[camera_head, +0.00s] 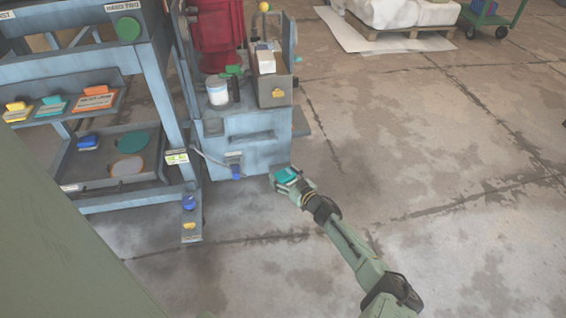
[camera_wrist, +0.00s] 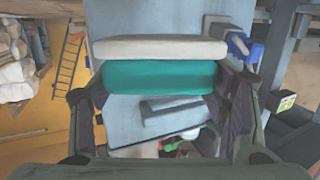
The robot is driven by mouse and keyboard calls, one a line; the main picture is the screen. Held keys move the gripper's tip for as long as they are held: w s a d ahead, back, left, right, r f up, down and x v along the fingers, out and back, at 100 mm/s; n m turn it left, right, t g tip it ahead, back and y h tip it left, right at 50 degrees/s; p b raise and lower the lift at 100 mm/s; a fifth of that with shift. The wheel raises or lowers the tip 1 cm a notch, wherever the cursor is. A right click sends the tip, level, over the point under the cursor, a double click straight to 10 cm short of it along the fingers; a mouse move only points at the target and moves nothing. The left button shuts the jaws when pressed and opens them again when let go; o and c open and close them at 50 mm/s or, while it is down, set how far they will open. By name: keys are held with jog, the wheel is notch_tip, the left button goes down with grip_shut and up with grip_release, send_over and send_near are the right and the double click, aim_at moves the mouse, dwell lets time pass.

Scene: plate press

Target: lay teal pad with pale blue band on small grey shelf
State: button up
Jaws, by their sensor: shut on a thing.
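My gripper (camera_head: 284,180) is shut on the teal pad (camera_head: 288,174) and holds it up in front of the right lower corner of a pale blue cabinet (camera_head: 235,143). In the wrist view the teal pad (camera_wrist: 160,77) lies between both fingers, with a pale, nearly white band (camera_wrist: 160,48) along one long side. A small grey ledge (camera_head: 301,121) stands out at the cabinet's right side, beyond the gripper and apart from it. I cannot tell for sure that this ledge is the small grey shelf.
A grey box (camera_head: 272,88), a white tub (camera_head: 218,93) and a red machine part (camera_head: 217,35) stand on the cabinet. A blue-tipped handle (camera_head: 235,166) juts from its front. A blue rack (camera_head: 160,80) with coloured pads stands at left.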

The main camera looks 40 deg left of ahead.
aim_at(286, 168)
jog(key=w+a+b, duration=0.2)
jog(key=w, duration=0.1)
jog(key=w+a+b, duration=0.1)
jog(key=a, duration=0.1)
jog(key=shift+w+f, duration=0.2)
jog(key=shift+f, duration=0.2)
jog(key=shift+f+b, duration=0.9)
jog(key=shift+f, duration=0.7)
jog(key=shift+f+b, duration=0.25)
jog(key=shift+b, duration=0.05)
jog(key=o, duration=1.2)
jog(key=shift+c, duration=0.2)
jog(key=shift+r, duration=0.1)
